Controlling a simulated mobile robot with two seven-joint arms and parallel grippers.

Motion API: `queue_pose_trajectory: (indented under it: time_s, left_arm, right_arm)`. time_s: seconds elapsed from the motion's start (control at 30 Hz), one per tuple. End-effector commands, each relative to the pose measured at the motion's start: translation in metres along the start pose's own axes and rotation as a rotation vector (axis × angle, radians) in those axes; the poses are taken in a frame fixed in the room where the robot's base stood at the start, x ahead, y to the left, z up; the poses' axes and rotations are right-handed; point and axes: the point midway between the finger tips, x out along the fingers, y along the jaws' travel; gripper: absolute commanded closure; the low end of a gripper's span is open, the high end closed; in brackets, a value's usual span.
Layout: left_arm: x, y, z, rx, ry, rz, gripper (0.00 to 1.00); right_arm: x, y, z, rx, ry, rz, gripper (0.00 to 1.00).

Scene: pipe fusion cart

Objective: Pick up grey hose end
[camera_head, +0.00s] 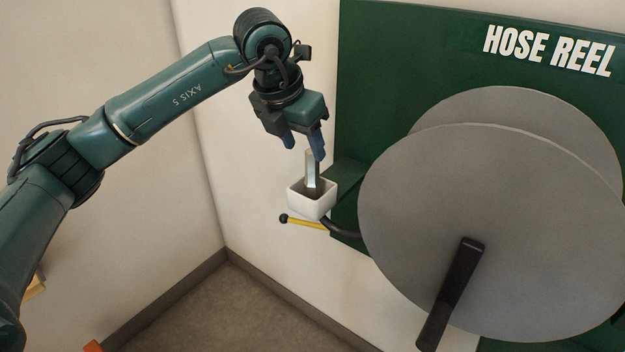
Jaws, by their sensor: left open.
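The grey hose end (311,170) is a pale metallic upright piece. Its lower part sits inside a white square cup (312,204) beside the hose reel, and the cup's walls hide its bottom. My left gripper (304,147) points down just above it, with blue fingers spread apart and nothing held. The right fingertip is close to the top of the hose end; I cannot tell whether they touch. My right gripper is not in view.
The large grey hose reel (430,235) with a black crank handle (455,290) stands right of the cup, on a green panel (400,50). A yellow lever (306,223) with a black knob sticks out below the cup. Left of the cup is open space before the walls.

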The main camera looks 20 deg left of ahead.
Motion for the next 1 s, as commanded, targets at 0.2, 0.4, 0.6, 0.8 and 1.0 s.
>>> queue_pose_trajectory:
  time_s: [0.2,0.4,0.6,0.8,1.0]
  left_arm:
    - [0.016,-0.002,0.001,0.001,0.001,-0.002,0.5]
    - [0.045,-0.008,0.004,0.001,0.003,-0.003,0.5]
    - [0.064,-0.007,0.003,0.001,0.0,-0.002,0.5]
    - [0.064,-0.007,0.004,0.001,-0.001,-0.002,0.5]
    - [0.064,-0.007,0.004,0.001,-0.001,-0.002,0.65]
  right_arm:
    - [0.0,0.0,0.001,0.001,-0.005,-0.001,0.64]
    - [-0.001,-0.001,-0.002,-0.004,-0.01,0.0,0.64]
    - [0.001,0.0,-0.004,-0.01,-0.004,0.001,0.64]
    - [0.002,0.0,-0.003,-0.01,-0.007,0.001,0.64]
    - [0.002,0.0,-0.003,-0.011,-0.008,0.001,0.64]
